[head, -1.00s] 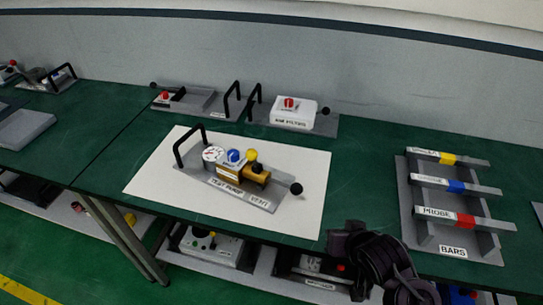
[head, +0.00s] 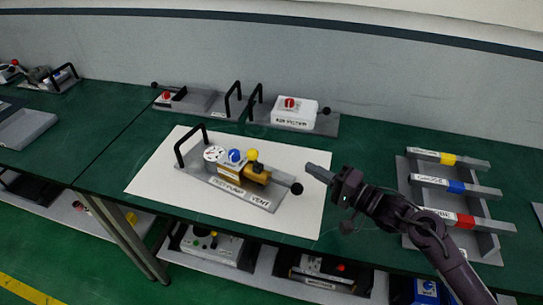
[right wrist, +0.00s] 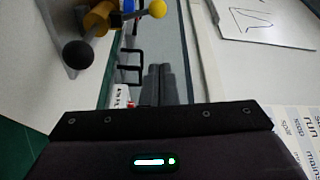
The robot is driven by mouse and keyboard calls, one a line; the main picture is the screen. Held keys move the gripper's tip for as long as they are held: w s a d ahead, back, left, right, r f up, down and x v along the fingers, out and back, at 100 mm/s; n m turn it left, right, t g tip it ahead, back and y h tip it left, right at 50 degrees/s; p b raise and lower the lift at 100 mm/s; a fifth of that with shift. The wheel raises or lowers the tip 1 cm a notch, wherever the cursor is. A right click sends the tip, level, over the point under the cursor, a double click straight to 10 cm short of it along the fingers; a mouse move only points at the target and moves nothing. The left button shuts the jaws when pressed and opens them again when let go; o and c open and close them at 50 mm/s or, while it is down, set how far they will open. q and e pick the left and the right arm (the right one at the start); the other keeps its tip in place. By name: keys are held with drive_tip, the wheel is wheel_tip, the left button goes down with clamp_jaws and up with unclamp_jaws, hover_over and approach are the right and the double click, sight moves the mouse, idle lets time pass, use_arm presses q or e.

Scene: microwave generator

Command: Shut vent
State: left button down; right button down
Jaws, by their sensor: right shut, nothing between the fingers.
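The test pump unit (head: 228,188) sits on a white sheet (head: 160,178). It carries a round gauge, a blue knob (head: 236,156), a yellow ball (head: 253,154) and a brass-coloured body (head: 257,173). A black ball knob (head: 296,188) sticks out at its right end, beside the VENT label. My right gripper (head: 318,172) is shut and empty, a short way right of the black knob and apart from it. My left gripper is out of view.
The bars rack (head: 411,215) stands at right, partly behind my right arm. A white box with a red knob (head: 294,112) and black handles stand along the back. The sheet is bare around the pump. More equipment lies on the lower shelf.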

sight(254, 160)
drive_tip(key=s+a+p+x, duration=0.2)
drive_tip(key=p+x, duration=0.1)
drive_tip(key=x, duration=0.8)
drive_tip(key=shift+f+p, duration=0.25)
drive_tip(key=shift+p, duration=0.15)
drive_tip(key=shift+w+a, duration=0.1)
drive_tip(key=shift+s+a+f+n+b, duration=0.1)
drive_tip(key=shift+s+a+n+b, duration=0.1)
drive_tip(key=shift+s+a+n, duration=0.25)
drive_tip(key=shift+s+a+f+n+b, duration=0.15)
drive_tip(key=shift+a+n+b, duration=0.1)
drive_tip(key=shift+n, duration=0.4)
